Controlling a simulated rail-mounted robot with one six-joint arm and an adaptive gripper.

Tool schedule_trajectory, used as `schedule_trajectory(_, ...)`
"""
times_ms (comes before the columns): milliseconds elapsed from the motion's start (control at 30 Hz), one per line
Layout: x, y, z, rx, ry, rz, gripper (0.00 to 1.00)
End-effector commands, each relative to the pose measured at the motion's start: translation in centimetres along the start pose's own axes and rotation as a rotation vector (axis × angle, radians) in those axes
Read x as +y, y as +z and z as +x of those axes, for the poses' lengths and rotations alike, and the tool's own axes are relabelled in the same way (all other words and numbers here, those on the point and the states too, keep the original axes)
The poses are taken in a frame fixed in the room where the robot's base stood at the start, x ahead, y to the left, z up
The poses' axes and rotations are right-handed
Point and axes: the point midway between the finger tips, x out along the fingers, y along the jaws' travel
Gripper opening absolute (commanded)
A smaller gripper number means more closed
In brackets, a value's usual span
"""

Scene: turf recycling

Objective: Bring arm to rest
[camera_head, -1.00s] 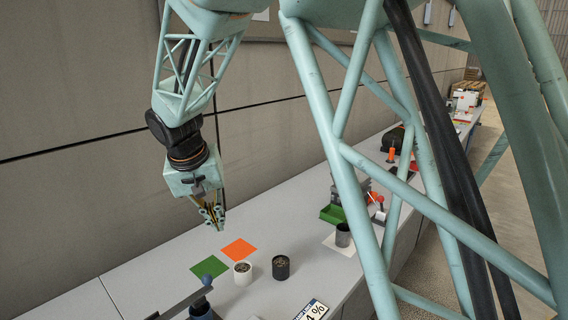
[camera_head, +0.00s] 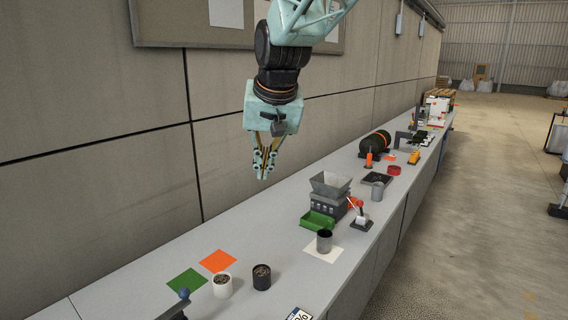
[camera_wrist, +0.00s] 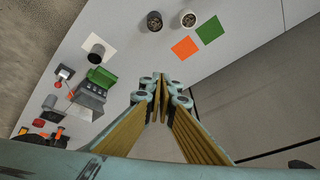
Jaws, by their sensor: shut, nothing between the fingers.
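My gripper (camera_head: 264,176) hangs from my teal arm, pointing down, high above the long grey bench (camera_head: 130,286) and near the wall. Its fingers are shut with nothing between them. In the wrist view the gripper (camera_wrist: 162,84) shows its yellowish fingers close together at the tips. No object touches it.
Below stand a white cup (camera_head: 222,287), a black cup (camera_head: 261,278), a green sheet (camera_head: 187,282) and an orange sheet (camera_head: 218,261). A hopper machine (camera_head: 328,194) with a green tray (camera_head: 318,220) stands right. Air around the gripper is clear.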

Motion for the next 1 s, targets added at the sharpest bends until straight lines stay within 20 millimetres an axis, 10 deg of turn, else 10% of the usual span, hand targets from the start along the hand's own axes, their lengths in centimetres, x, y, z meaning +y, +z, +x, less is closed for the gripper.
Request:
schedule_trajectory(467,7.3,3.7,-8.5,0.042,-0.002,0.045,0.00)
schedule_trajectory(1000,13.5,13.7,-15.1,0.010,0.045,0.045,0.00)
